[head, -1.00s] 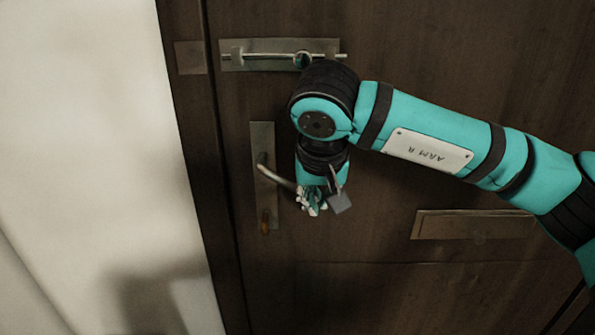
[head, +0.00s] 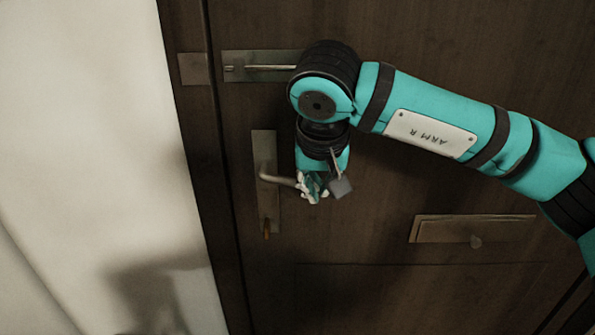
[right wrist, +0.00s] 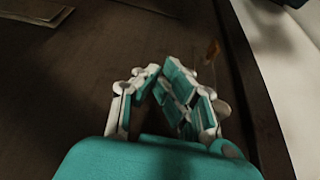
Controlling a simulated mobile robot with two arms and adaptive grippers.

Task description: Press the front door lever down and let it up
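The front door lever (head: 277,179) is a metal handle on a tall plate (head: 265,150) near the left edge of the dark wooden door (head: 400,290). It points right and lies close to level, sloping slightly down. My right gripper (head: 313,188) is at the free end of the lever, below my wrist. In the right wrist view its fingers (right wrist: 158,72) bend in and their tips meet, with nothing seen between them. A pale piece, apparently the lever's end (right wrist: 222,110), shows beside the right finger. Whether they touch is unclear. My left gripper is out of view.
An orange-brown key or knob (head: 267,229) sits low on the lever plate. A slide bolt (head: 262,67) is above, partly hidden by my right arm. A letter plate (head: 475,229) is at lower right. The door frame (head: 200,140) and pale wall (head: 90,150) lie left.

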